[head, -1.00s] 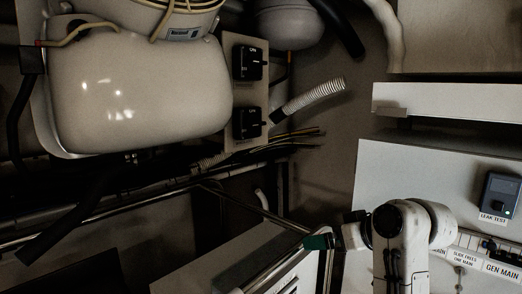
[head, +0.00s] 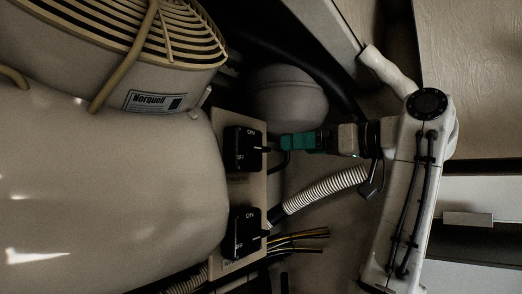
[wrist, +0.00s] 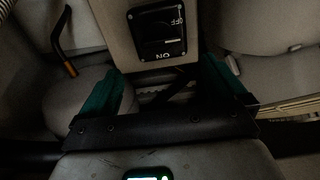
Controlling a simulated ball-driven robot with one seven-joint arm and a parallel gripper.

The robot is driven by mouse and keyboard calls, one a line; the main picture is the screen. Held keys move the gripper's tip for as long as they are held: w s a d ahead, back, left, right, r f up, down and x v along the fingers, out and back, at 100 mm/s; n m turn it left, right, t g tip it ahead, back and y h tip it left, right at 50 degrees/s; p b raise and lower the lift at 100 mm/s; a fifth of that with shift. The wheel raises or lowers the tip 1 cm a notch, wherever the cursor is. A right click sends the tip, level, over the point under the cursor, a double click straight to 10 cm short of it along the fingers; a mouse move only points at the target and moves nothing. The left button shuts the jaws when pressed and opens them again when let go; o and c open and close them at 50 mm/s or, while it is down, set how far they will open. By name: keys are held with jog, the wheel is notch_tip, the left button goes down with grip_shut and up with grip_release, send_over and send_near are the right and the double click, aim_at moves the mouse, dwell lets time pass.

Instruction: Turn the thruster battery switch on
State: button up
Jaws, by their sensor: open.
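Two black switches marked ON and OFF, an upper one (head: 242,149) and a lower one (head: 240,232), sit on a beige panel (head: 223,190) in the head view. The small labels under them are too dim to read, so I cannot tell which is the thruster battery. My gripper (head: 286,142), with green fingers, is just right of the upper switch. In the wrist view my gripper (wrist: 166,80) is open and empty, its fingers spread below a switch (wrist: 157,33) seen upside down. That switch lies ahead between them. Contact and the knob's setting are unclear.
A large pale tank (head: 110,185) stands left of the panel, under a caged fan housing (head: 130,60). A grey rounded vessel (head: 287,98) is behind my gripper. A ribbed hose (head: 325,190) and loose wires (head: 300,238) run right of the lower switch.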

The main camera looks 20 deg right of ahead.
aim_at(263, 148)
jog(key=p+x, duration=0.3)
jog(key=x, duration=0.6)
jog(key=shift+w+a+p, duration=0.1)
jog(key=shift+w+p, duration=0.05)
jog(key=shift+p, duration=0.25)
jog(key=shift+w+a+f, duration=0.1)
jog(key=shift+w+a, duration=0.15)
jog(key=shift+w, duration=0.1)
jog(key=c, duration=1.1)
jog(key=shift+o, duration=0.2)
